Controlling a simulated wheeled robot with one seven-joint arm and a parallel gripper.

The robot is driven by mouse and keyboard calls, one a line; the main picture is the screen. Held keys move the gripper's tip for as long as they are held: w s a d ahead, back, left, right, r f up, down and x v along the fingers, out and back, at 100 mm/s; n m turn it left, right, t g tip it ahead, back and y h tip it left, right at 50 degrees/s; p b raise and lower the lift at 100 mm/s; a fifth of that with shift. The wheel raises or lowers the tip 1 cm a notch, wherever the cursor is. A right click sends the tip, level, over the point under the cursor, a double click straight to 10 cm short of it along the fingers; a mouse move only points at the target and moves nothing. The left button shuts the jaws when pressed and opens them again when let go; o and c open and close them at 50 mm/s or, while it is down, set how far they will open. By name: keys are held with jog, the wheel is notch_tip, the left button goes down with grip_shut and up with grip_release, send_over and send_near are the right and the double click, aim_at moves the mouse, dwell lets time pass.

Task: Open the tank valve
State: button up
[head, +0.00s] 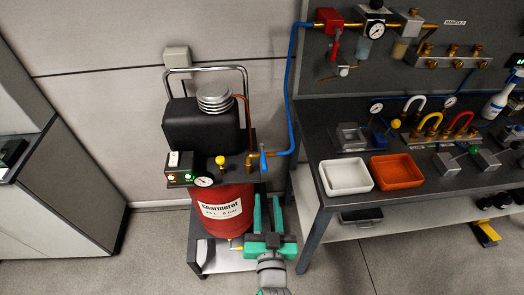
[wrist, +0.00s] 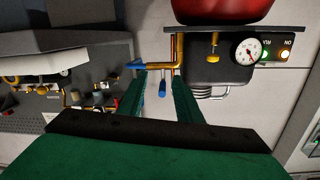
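The blue lever handle (head: 263,161) of the tank valve sits on the brass pipe (head: 281,154) at the right of the compressor's red tank (head: 222,209). The handle stands crosswise to the pipe. My green gripper (head: 267,199) is below it in the head view, fingers pointing toward it. The gripper is open and empty. In the inverted wrist view, the blue handle (wrist: 162,87) shows between the two spread fingers (wrist: 157,82), beyond them as far as I can tell. I see no contact.
A yellow knob (head: 220,161) and a pressure gauge (head: 204,182) are left of the valve. A blue hose (head: 289,95) rises from the pipe. The workbench (head: 327,205) with white (head: 345,190) and orange trays (head: 396,183) stands close on the right.

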send_near(262, 154)
jog(key=w+f, duration=0.1)
jog(key=shift+n+t+y, duration=0.3)
jog(key=shift+y, duration=0.1)
jog(key=w, duration=1.1)
jog(key=shift+a+f, duration=0.2)
jog(key=shift+a, duration=0.15)
grip_shut()
